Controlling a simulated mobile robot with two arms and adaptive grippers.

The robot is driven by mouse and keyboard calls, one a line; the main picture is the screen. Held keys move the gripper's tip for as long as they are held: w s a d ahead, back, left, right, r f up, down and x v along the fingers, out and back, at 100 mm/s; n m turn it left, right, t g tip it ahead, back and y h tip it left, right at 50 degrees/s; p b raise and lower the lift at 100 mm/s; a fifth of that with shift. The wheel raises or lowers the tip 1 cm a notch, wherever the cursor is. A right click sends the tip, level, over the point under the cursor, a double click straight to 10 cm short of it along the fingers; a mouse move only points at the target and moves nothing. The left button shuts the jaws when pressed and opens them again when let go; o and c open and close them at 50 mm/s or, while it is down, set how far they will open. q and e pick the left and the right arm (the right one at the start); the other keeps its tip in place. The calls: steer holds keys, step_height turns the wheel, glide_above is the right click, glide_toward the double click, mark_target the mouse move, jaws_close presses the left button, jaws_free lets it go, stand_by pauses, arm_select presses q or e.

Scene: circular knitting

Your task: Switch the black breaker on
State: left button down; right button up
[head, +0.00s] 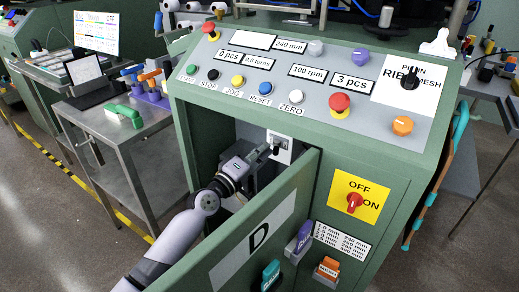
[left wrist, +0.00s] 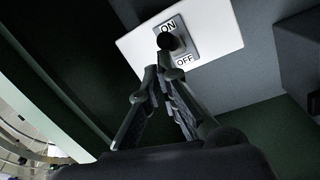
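The black breaker (left wrist: 171,42) is a dark round-ended lever on a grey plate with ON at its top and OFF at its bottom. This plate sits on a white panel inside the green cabinet. The lever's end lies between the two labels, but its exact tilt is hard to tell. In the head view the breaker (head: 276,148) shows small above the open door. My left gripper (head: 264,154) reaches into the cabinet. In the left wrist view its fingertips (left wrist: 157,65) are together just below the lever, with nothing seen between them. Contact is unclear. My right gripper is out of view.
The open door (head: 250,245), marked D, stands close to my left arm. The control panel (head: 260,75) with buttons overhangs the opening. A red rotary switch (head: 354,202) on a yellow OFF/ON plate is at the right. A metal cart (head: 125,130) stands left.

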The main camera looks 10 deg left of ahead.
arm_select(q)
steer(key=shift+s+d+f+h, duration=0.1)
steer(key=shift+s+d+h, duration=0.1)
steer(key=shift+d, duration=0.25)
steer(key=shift+s+d+f+h, duration=0.1)
steer(key=shift+s+d, duration=0.05)
steer(key=shift+d, duration=0.25)
steer(key=a+r+v, duration=0.1)
steer(key=v, duration=1.1)
steer(key=shift+w+a+f, duration=0.15)
steer(key=shift+w+a, duration=0.05)
steer(key=shift+w, duration=0.05)
